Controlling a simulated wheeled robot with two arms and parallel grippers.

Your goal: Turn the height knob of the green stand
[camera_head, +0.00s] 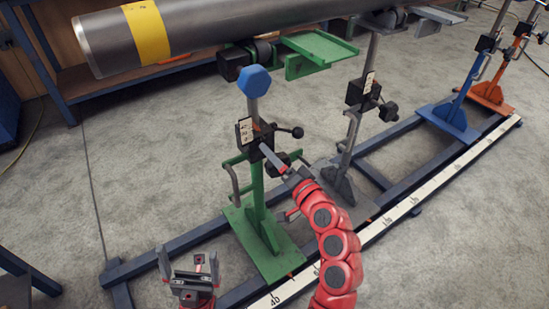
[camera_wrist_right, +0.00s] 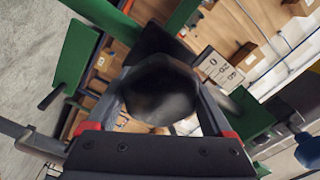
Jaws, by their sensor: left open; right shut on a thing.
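The green stand (camera_head: 258,200) stands upright left of centre in the head view, its green base plate (camera_head: 268,258) on a blue rail frame. A black clamp block with a small scale plate (camera_head: 245,130) sits on its post. My right gripper (camera_head: 268,153) reaches this block from the lower right. In the right wrist view, a dark rounded knob (camera_wrist_right: 160,88) lies between the fingers of my right gripper (camera_wrist_right: 162,80), which is shut on it. In the head view the gripper partly hides the knob. My left gripper (camera_head: 195,272) is open and empty, low at left of the base plate.
A steel pipe (camera_head: 200,35) with a yellow band (camera_head: 147,32) lies above the stands. A lever with a black ball (camera_head: 297,132) juts beside the clamp. A grey stand (camera_head: 350,140) is close behind; blue (camera_head: 455,115) and orange (camera_head: 497,80) stands are farther right.

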